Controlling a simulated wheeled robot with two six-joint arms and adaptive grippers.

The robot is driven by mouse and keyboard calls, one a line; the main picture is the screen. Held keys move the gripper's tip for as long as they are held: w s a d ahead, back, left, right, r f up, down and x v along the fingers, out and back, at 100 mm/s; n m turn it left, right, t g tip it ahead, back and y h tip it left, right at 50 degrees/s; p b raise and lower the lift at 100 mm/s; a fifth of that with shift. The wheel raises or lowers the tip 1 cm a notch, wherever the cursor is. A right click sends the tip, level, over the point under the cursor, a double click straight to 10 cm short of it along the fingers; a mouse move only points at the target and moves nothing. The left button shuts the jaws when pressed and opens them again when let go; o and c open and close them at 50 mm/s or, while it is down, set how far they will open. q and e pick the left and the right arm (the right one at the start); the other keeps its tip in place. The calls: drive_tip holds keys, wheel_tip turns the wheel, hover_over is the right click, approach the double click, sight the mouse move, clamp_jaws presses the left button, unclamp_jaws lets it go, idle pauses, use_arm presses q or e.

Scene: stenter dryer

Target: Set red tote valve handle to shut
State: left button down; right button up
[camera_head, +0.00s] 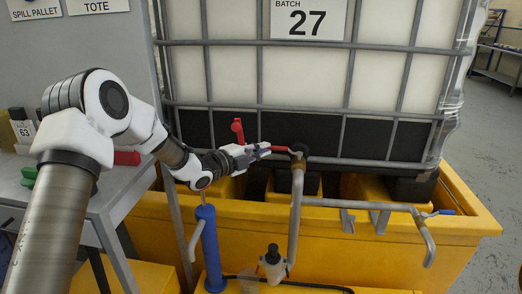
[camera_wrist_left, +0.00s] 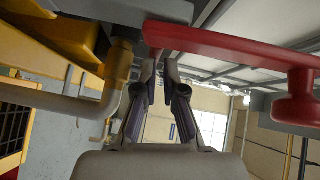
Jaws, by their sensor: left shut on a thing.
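The red valve handle (camera_head: 281,148) runs left from the brass-coloured valve (camera_head: 298,158) at the front of the white tote (camera_head: 375,80). A red upright knob (camera_head: 238,130) shows at its left end, behind my gripper. My left gripper (camera_head: 262,150) is shut on the handle, between knob and valve, and hides part of the bar. In the left wrist view, the red handle (camera_wrist_left: 230,45) crosses just beyond the fingertips of my left gripper (camera_wrist_left: 160,75), with its knob to the right. My right gripper is not in view.
A yellow spill pallet (camera_head: 400,250) lies under the caged tote. A grey pipe (camera_head: 296,210) drops from the valve, and a side pipe (camera_head: 360,205) runs right to a blue-handled tap (camera_head: 437,213). A blue pump (camera_head: 208,245) stands below my arm. A grey table (camera_head: 120,190) is at left.

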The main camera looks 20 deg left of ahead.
use_arm(q)
drive_tip(key=shift+w+a+r, duration=0.1)
drive_tip(key=shift+a+r, duration=0.15)
drive_tip(key=shift+r, duration=0.1)
drive_tip(key=v, duration=0.7)
drive_tip(key=shift+s+d+f, duration=0.2)
drive_tip(key=shift+s+f, duration=0.1)
drive_tip(key=shift+f, duration=0.05)
